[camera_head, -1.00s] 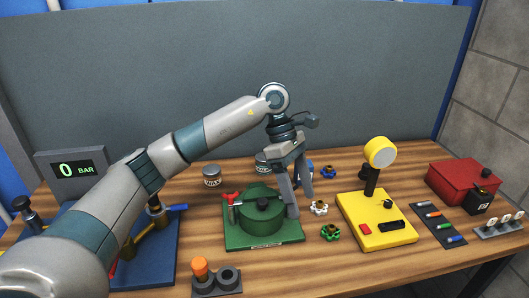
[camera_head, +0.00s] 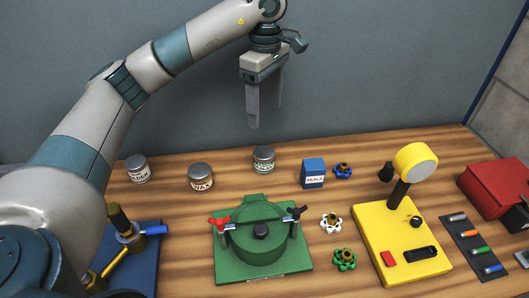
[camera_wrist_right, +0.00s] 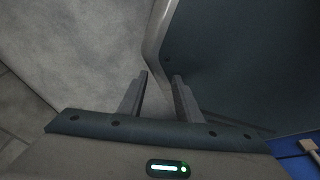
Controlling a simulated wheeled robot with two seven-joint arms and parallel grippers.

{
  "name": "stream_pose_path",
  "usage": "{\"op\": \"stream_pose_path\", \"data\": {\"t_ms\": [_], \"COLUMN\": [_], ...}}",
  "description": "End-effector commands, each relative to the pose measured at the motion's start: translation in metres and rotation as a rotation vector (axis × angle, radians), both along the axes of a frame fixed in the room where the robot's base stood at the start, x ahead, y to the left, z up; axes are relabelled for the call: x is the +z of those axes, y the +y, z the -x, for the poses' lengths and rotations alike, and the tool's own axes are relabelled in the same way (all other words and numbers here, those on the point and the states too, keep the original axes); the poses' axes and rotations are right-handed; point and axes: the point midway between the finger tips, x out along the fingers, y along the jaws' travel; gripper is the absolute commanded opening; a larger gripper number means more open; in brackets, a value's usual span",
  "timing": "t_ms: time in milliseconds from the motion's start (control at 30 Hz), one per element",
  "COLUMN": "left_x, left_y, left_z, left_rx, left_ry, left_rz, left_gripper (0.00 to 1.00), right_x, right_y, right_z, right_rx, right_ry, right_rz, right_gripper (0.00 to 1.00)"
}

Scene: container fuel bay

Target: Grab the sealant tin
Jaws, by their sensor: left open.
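Three small grey tins with dark lids stand in a row at the back of the wooden table. The left tin (camera_head: 138,169) has a label too small to read. The middle tin (camera_head: 200,177) reads WAX. The right tin (camera_head: 264,160) has a teal label that I cannot read surely, so I cannot tell which is the sealant tin. My left gripper (camera_head: 264,112) is open and empty, fingers down, in the air above and behind the right tin. My right gripper (camera_wrist_right: 161,76) is open and empty in the right wrist view, away from the tins.
A green lidded fixture (camera_head: 262,262) stands in front of the tins. A blue-and-white box (camera_head: 313,174) and small valve wheels (camera_head: 331,222) are to the right. A yellow lamp unit (camera_head: 379,262) and red box (camera_head: 497,188) stand further right.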

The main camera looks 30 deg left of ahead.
Motion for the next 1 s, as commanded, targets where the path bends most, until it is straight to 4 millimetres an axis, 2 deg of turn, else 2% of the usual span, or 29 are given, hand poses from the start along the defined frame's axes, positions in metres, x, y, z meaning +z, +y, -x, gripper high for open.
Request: {"op": "stream_pose_path", "data": {"t_ms": [367,533,700,767,1000], "left_x": [-0.002,-0.010,-0.028,-0.037,-0.076], "left_y": [0.000,-0.001,-0.001,-0.001,0.000], "left_z": [0.000,0.000,0.001,0.001,0.002], "left_rx": [0.000,-0.001,-0.001,-0.001,0.000], "left_ry": [0.001,0.002,0.004,0.005,0.006], "left_rz": [0.000,0.001,0.002,0.001,0.001], "left_gripper": [0.69,0.69,0.69,0.69,0.69], "right_x": [0.000,0.002,0.004,0.006,0.011], "right_y": [-0.004,-0.004,-0.006,-0.008,-0.024], "right_z": [0.005,0.007,0.012,0.018,0.061], "right_rx": [0.000,0.000,0.000,0.000,-0.008], "right_ry": [0.005,0.009,0.029,0.044,0.138], "right_rz": [0.003,0.004,0.010,0.014,0.041], "right_gripper": [0.31,0.31,0.31,0.31,0.31]}}
